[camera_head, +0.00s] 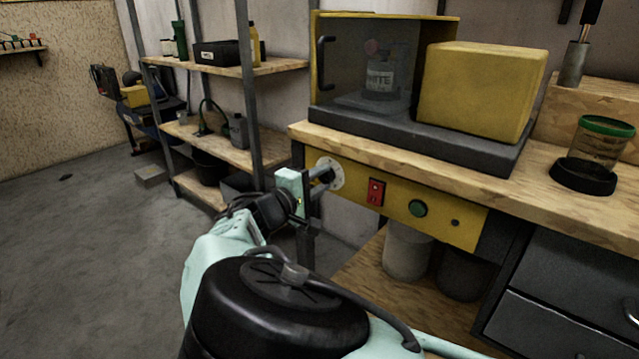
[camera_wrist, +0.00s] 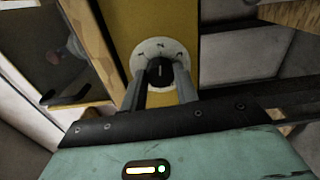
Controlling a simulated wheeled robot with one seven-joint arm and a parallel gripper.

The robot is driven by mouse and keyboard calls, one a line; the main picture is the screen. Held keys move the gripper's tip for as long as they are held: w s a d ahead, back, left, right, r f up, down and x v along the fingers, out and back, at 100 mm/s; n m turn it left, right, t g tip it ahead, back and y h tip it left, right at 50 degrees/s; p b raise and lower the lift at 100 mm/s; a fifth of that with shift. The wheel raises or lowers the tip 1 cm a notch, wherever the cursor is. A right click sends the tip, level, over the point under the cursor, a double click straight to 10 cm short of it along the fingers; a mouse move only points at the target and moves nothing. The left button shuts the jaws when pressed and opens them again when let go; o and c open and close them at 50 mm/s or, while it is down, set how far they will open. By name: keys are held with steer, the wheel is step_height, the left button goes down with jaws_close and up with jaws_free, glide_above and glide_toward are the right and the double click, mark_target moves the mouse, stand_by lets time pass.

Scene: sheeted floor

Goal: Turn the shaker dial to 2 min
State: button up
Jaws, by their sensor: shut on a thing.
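The shaker dial has a pale round plate (camera_head: 336,172) on the left end of the yellow front panel, under the bench top. In the wrist view its dark knob (camera_wrist: 159,72) with a white mark sits in the middle of the plate (camera_wrist: 150,51). My gripper (camera_head: 327,181) is shut on the knob, with one finger on each side of it, as the wrist view (camera_wrist: 160,84) shows. The plate's markings are too small to read.
On the panel right of the dial are a red switch (camera_head: 376,191) and a green button (camera_head: 418,208). A green-lidded jar (camera_head: 600,140) stands at the bench's right. Wooden shelves (camera_head: 225,140) stand behind my arm.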

stand_by(0.3)
steer(key=o, duration=1)
steer(key=v, duration=1.7)
steer(key=shift+s+a+f+p, duration=0.1)
steer(key=shift+s+a+p, duration=0.1)
steer(key=shift+p, duration=0.15)
